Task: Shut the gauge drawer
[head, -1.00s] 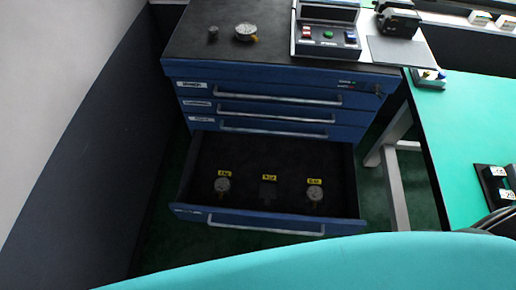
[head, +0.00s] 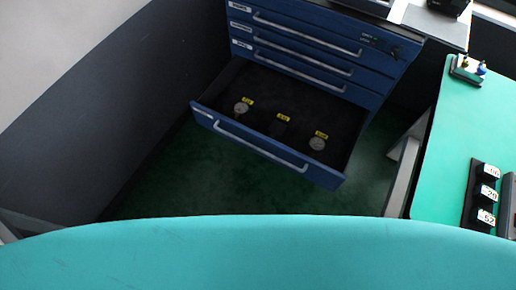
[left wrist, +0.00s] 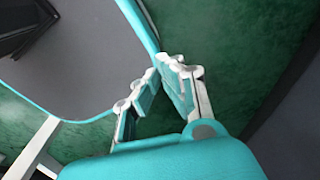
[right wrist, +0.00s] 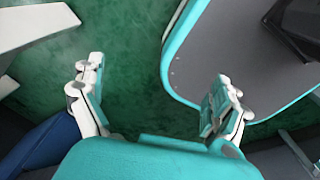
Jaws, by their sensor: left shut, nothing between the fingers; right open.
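The gauge drawer (head: 210,118) is the bottom drawer of the blue cabinet (head: 300,42). It is pulled well out in the head view, with a long pale handle (head: 258,148) across its front. Inside, a round gauge (head: 241,108) lies at the left and another gauge (head: 317,143) at the right, by yellow labels. The middle labelled place shows no round gauge. My left gripper (left wrist: 162,72) is shut and empty over green floor in the left wrist view. My right gripper (right wrist: 158,74) is open and empty in the right wrist view. Neither gripper shows in the head view.
The drawers above look shut. A green-topped table (head: 440,150) stands to the right, with a black holder (head: 478,195) bearing numbered labels. A dark panel (head: 90,110) is at the left. Green floor (head: 200,185) is clear in front of the drawer.

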